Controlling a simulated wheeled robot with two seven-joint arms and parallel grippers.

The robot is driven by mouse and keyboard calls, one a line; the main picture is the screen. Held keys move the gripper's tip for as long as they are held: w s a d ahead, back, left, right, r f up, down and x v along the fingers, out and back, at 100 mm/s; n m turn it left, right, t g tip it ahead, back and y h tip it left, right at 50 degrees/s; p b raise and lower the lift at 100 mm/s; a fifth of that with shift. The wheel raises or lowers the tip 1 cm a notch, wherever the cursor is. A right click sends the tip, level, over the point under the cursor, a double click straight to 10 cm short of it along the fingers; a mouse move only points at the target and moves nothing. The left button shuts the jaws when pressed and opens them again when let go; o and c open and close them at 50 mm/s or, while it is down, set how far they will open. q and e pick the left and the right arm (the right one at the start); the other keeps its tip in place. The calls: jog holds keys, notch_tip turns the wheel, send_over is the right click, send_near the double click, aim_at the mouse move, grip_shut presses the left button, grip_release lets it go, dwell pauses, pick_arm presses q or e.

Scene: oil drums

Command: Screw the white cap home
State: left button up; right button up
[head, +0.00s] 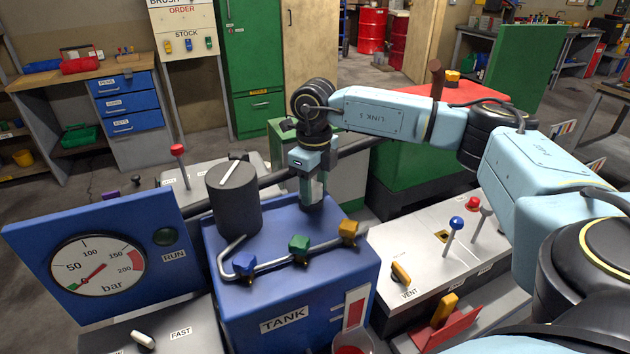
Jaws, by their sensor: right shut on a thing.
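The blue tank (285,318) stands in front of me, with its label on the front face. My right gripper (316,200) points down at the far part of the tank's top. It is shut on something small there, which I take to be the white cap. The fingers hide it, so I cannot tell its colour, or whether it sits level or how deep. A dark upright cylinder (235,203) with a white mark on top stands to the left of the gripper. My left gripper is not in view.
A bent pipe with blue (245,263), green (299,245) and yellow (348,231) valve handles runs along the tank's near side. A blue gauge panel (140,225) stands left. A lever console (440,240) stands right. A green cabinet with a red top (405,165) lies behind my arm.

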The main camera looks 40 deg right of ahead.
jog(key=shift+m, duration=0.4)
jog(key=m+p, duration=0.1)
jog(key=m, duration=0.3)
jog(key=shift+a+r+p, duration=0.1)
jog(key=shift+a+p, duration=0.1)
jog(key=shift+p, duration=0.1)
jog(key=shift+a+m, duration=0.1)
jog(key=shift+m, duration=1.1)
jog(key=m+p, duration=0.1)
jog(key=m, duration=0.2)
jog(key=shift+a+p, duration=0.1)
jog(key=shift+p, duration=0.25)
jog(key=m+p, duration=0.1)
jog(key=m, duration=0.2)
jog(key=shift+w+a, duration=0.1)
jog(key=shift+w, duration=0.1)
